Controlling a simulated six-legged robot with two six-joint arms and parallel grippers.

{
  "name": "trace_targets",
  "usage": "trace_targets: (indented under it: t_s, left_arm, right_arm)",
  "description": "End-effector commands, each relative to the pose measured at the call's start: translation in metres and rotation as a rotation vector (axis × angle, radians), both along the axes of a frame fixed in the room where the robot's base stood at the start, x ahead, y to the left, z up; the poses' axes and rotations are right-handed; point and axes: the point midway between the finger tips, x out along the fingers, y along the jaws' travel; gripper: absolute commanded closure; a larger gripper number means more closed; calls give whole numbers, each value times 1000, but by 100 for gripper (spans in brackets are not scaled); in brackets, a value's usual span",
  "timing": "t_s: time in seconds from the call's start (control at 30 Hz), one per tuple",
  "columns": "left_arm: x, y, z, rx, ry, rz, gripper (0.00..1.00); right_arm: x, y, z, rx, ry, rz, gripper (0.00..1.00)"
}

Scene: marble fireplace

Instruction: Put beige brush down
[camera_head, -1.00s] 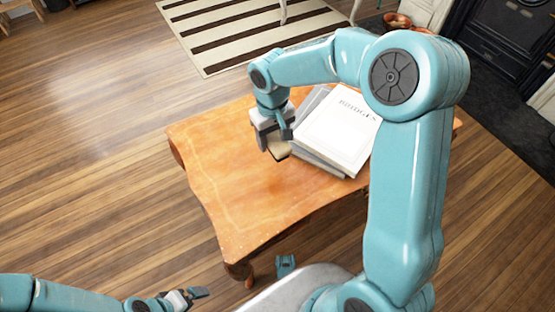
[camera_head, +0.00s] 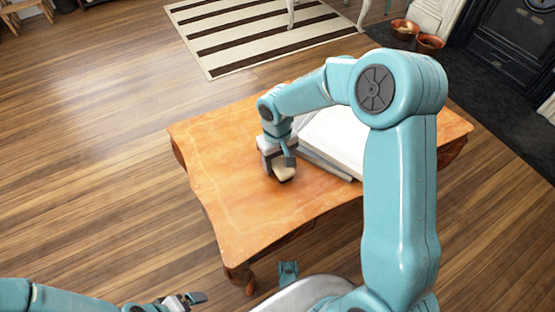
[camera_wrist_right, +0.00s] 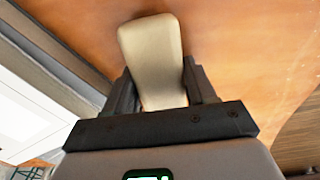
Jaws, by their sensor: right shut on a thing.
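The beige brush (camera_head: 285,173) is between the fingers of my right gripper (camera_head: 276,174), at or just above the wooden table top (camera_head: 235,190). I cannot tell whether it touches the wood. In the right wrist view the brush (camera_wrist_right: 152,58) shows as a pale rounded block between the two dark fingers of the right gripper (camera_wrist_right: 160,92), which is shut on it. My left gripper (camera_head: 188,299) is low at the bottom left, away from the table, and I cannot tell its opening.
Stacked books (camera_head: 336,140) lie on the table just right of the brush, partly behind my right arm. The table's left and front parts are clear. A striped rug (camera_head: 250,45), copper pots (camera_head: 428,43) and the dark fireplace (camera_head: 510,50) are beyond.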

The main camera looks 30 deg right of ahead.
Motion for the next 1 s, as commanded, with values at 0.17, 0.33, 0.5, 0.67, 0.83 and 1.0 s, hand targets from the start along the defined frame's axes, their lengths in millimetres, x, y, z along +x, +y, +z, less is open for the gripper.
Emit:
trace_targets:
  t_s: [0.17, 0.33, 0.5, 0.67, 0.83, 1.0]
  left_arm:
    - [0, 0, -1, 0, -1, 1, 0]
    - [0, 0, -1, 0, -1, 1, 0]
    - [-1, 0, 4, 0, 2, -2, 0]
    - [-3, -3, 16, -2, 5, -11, 0]
    - [-6, -5, 30, -4, 10, -22, 0]
    - [-6, -6, 38, -4, 11, -24, 0]
  right_arm:
    - [0, 0, -2, 0, 0, 0, 19]
    - [0, 0, -2, 0, 0, 0, 19]
    - [0, 0, 7, 0, -1, 0, 19]
    - [1, 0, 39, 1, -4, -1, 19]
    - [1, 0, 80, 0, -4, 0, 19]
    - [1, 0, 109, 0, -3, -1, 19]
